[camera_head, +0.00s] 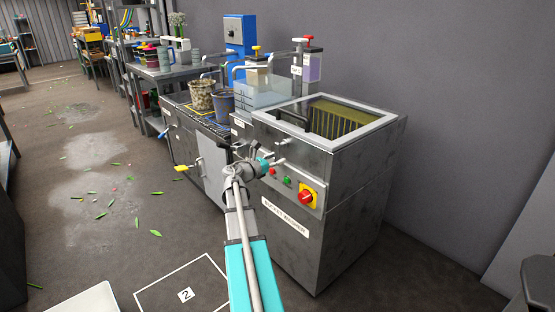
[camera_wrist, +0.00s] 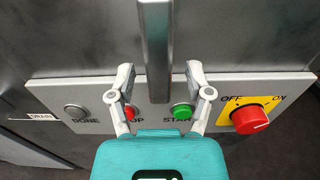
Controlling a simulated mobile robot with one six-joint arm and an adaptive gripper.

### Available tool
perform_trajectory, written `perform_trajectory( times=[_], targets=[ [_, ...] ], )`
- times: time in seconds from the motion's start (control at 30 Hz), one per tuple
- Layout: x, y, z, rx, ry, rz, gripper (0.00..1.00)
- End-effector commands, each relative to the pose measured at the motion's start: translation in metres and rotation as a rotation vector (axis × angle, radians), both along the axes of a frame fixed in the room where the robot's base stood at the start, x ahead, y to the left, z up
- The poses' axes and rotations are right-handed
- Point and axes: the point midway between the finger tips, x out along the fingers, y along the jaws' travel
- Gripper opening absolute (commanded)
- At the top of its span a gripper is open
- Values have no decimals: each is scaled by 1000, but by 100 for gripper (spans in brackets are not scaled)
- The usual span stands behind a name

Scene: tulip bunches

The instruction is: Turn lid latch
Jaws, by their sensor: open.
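The bucket washer (camera_head: 345,225) is a dark metal cabinet with a light-framed, see-through top and a dark handle (camera_head: 292,118). My gripper (camera_head: 262,156) is at its front face, above the control buttons. In the wrist view, a grey metal bar (camera_wrist: 156,45) runs vertically from the top edge to between my gripper's open fingers (camera_wrist: 160,78). It looks like the lid latch. A gap shows between the bar and each finger, so they look apart. In the head view my gripper hides much of that part of the front.
The control panel (camera_wrist: 220,92) carries a red OFF/ON knob (camera_wrist: 249,121), a green button (camera_wrist: 182,112), a red button (camera_wrist: 130,113) and a grey DONE button (camera_wrist: 76,112). Buckets (camera_head: 201,97) stand on the counter to the left.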

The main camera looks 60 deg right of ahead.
Motion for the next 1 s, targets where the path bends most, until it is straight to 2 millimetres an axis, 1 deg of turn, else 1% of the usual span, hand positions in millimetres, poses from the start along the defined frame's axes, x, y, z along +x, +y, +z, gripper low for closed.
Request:
perform_trajectory(
  times=[0.27,0.5,0.7,0.8,1.0],
  targets=[
    [9,31,0,0,0,2,66],
    [21,66,0,0,0,2,66],
    [30,90,0,0,0,2,66],
    [33,98,0,1,0,2,66],
    [36,106,0,1,0,1,66]
  ],
)
